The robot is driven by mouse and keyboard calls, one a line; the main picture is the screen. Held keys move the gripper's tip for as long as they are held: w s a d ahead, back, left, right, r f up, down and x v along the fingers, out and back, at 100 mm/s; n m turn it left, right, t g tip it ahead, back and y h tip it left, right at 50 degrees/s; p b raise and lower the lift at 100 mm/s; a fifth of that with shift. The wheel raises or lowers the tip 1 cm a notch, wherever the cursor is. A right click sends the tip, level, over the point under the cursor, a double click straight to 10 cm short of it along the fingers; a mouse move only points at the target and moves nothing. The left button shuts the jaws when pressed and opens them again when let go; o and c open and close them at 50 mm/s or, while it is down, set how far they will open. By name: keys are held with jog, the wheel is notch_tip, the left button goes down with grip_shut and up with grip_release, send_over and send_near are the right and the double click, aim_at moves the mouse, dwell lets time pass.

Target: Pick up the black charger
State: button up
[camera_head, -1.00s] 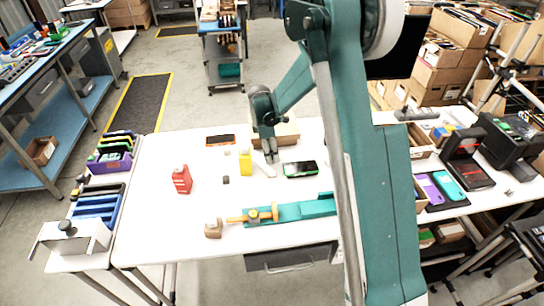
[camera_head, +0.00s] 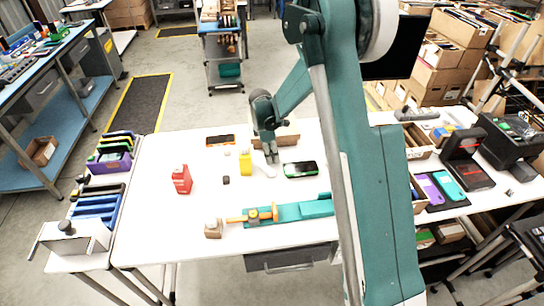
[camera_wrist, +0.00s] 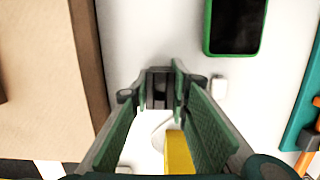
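My gripper (camera_head: 272,158) points down over the white table, beside the open carton (camera_head: 288,133) and left of the green-edged phone (camera_head: 300,169). In the wrist view, the green-padded fingers (camera_wrist: 163,92) stand apart. A small dark block-like shape (camera_wrist: 160,88) shows between their tips; I cannot tell whether it is the black charger or whether the fingers touch it. Another small dark cube (camera_head: 226,180) lies on the open table, left of my gripper and apart from it; it may also be a charger.
A yellow bottle (camera_head: 245,162) and a white object (camera_head: 266,171) are close to my gripper. The carton wall (camera_wrist: 88,55) runs along the left finger. A red bottle (camera_head: 182,180), an orange-edged phone (camera_head: 220,140) and a teal fixture (camera_head: 290,212) are around.

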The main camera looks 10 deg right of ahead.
jog(key=shift+r, duration=0.15)
notch_tip(320, 180, up, 10)
jog(key=shift+f, duration=0.15)
dwell(0.8)
